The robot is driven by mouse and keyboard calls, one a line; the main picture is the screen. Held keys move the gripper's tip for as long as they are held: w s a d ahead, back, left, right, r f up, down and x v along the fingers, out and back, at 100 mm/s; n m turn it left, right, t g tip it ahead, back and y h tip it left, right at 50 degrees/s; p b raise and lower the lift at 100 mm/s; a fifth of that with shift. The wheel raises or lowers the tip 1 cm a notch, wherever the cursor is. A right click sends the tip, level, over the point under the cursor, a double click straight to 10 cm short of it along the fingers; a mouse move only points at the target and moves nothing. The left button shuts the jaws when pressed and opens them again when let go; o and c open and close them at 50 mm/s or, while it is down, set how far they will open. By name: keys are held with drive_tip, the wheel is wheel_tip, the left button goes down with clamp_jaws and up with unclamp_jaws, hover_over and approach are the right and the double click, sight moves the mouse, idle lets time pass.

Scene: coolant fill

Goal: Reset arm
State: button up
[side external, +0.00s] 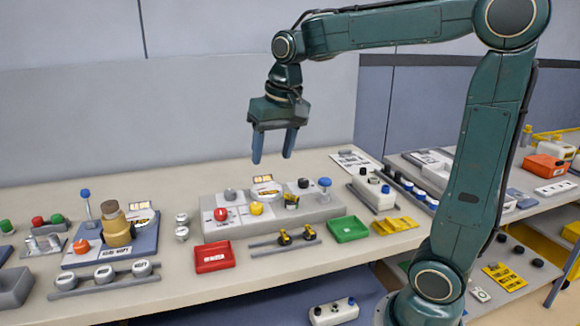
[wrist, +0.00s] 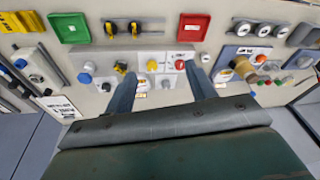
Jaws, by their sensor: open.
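My gripper (side external: 272,147) hangs from the teal arm, pointing down in the air above the back of the bench, with clear space below its fingers. Its two blue-grey fingers are apart with nothing between them; they also show in the wrist view (wrist: 160,88). Below and in front of it is a grey panel (side external: 325,213) with a red knob (side external: 220,214), a yellow knob (side external: 256,208) and a blue-topped knob (side external: 324,183). The red knob also shows in the wrist view (wrist: 180,64).
A red tray (side external: 213,257) and a green tray (side external: 348,229) lie along the bench front. A tan bottle (side external: 116,227) stands on a blue-grey base (side external: 142,243) at left. A yellow tray (side external: 393,226) lies near my arm. The wall is behind; the air around my gripper is free.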

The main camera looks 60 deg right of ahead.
drive_tip(key=s+a+f+n+t, duration=0.1)
drive_tip(key=s+a+f+n, duration=0.1)
drive_tip(key=s, duration=0.6)
drive_tip(key=s+a+f+n+t, duration=0.2)
drive_tip(key=s+a+n, duration=0.1)
drive_tip(key=s, duration=0.5)
drive_tip(key=shift+s+a+n, duration=0.2)
drive_tip(key=shift+a+n, duration=0.2)
drive_tip(key=shift+a, duration=0.45)
